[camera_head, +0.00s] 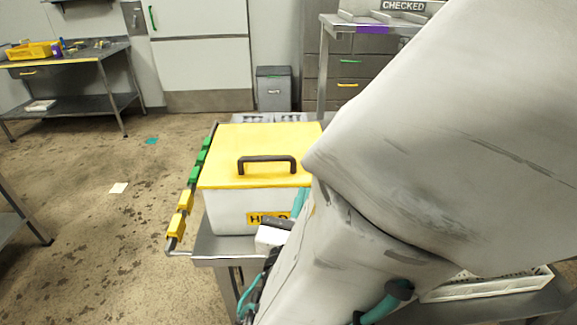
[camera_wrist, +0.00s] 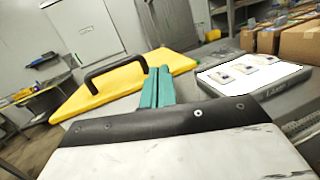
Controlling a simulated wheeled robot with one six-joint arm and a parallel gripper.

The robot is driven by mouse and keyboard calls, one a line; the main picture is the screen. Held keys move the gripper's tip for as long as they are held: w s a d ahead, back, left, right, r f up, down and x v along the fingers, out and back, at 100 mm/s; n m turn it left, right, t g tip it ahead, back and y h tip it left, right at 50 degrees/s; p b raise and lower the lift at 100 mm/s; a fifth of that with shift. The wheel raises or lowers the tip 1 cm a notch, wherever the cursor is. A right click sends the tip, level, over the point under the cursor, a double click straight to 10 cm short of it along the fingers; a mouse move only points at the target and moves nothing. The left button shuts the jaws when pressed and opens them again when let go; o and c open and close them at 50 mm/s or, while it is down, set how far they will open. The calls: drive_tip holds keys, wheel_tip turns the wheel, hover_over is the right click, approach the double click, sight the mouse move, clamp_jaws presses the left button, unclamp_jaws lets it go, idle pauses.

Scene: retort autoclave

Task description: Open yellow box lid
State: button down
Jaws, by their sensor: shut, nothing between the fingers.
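The yellow lid (camera_head: 225,155) lies flat and closed on a white box (camera_head: 225,208) with a yellow label on its front. A dark arched handle (camera_head: 267,159) stands on the lid. In the wrist view the lid (camera_wrist: 115,90) and its handle (camera_wrist: 114,72) show beyond my gripper. My gripper (camera_wrist: 158,74) has its teal fingers pressed together with nothing between them. In the head view the gripper (camera_head: 300,203) shows in part at the box's front right. My arm hides the lid's right end. I cannot tell whether the fingers touch the box.
The box stands on a metal cart (camera_head: 225,247) with green and yellow clips along its left rail. A grey tray (camera_wrist: 255,73) with white packs and cardboard boxes (camera_wrist: 297,42) lie to the right in the wrist view. A workbench (camera_head: 70,65) stands far left; floor between is mostly clear.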

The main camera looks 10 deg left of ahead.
sight(264, 183)
drive_tip(key=s+a+f+n+y, duration=0.2)
drive_tip(key=s+a+n+y, duration=0.2)
drive_tip(key=a+y, duration=0.15)
drive_tip(key=x, duration=1)
drive_tip(key=shift+a+f, duration=0.2)
drive_tip(key=shift+a, duration=0.1)
drive_tip(key=shift+r, duration=0.1)
